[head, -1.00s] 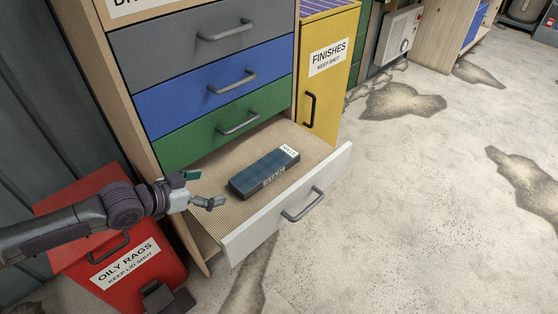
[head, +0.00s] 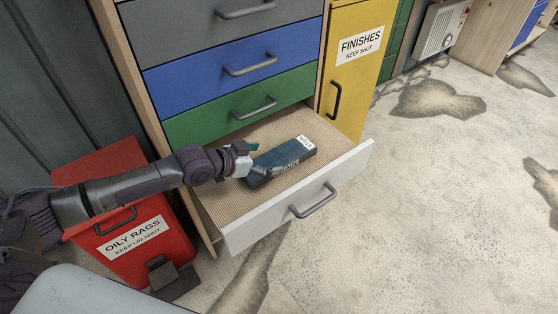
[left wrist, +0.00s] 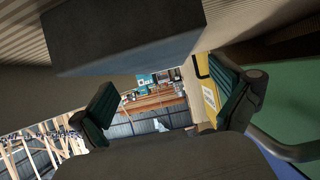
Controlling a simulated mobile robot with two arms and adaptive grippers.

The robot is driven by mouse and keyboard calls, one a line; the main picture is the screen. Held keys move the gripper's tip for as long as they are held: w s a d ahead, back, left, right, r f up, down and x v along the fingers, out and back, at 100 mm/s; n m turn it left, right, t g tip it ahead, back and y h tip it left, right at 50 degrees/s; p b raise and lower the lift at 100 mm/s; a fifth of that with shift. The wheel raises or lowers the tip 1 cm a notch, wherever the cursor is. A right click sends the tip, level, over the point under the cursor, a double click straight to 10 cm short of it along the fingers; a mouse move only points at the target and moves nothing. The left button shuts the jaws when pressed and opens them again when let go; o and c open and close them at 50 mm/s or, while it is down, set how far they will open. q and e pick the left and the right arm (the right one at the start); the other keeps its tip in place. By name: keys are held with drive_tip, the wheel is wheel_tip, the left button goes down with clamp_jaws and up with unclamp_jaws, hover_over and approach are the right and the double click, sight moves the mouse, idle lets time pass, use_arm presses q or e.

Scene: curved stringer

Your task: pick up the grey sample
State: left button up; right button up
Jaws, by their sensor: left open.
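The sample (head: 284,158) is a dark blue-grey oblong block with a white label at its far end. It lies flat on the ribbed liner of the open light-grey drawer (head: 345,166). My left gripper (head: 256,158) is open at the block's near left end, with its fingers over the drawer. It hides part of that end; I cannot tell whether they touch. In the left wrist view, the block (left wrist: 125,36) fills the top, and the two green-padded fingers stand wide apart with nothing gripped between them. My right gripper is in neither view.
Shut green (head: 240,110), blue (head: 233,73) and grey drawers stand above the open one. A red oily-rags bin (head: 150,258) stands below my left arm. A yellow finishes cabinet (head: 358,62) is to the right. The cracked floor at right is clear.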

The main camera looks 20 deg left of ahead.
sight(278, 157)
use_arm(q)
drive_tip(key=b+x, duration=0.1)
drive_tip(key=x, duration=0.3)
drive_tip(key=shift+d, duration=0.1)
drive_tip(key=shift+w+d+f, duration=0.15)
drive_tip(key=shift+w, duration=0.1)
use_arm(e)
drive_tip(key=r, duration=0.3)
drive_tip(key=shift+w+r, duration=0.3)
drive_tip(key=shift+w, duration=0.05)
use_arm(q)
drive_tip(key=c, duration=1.4)
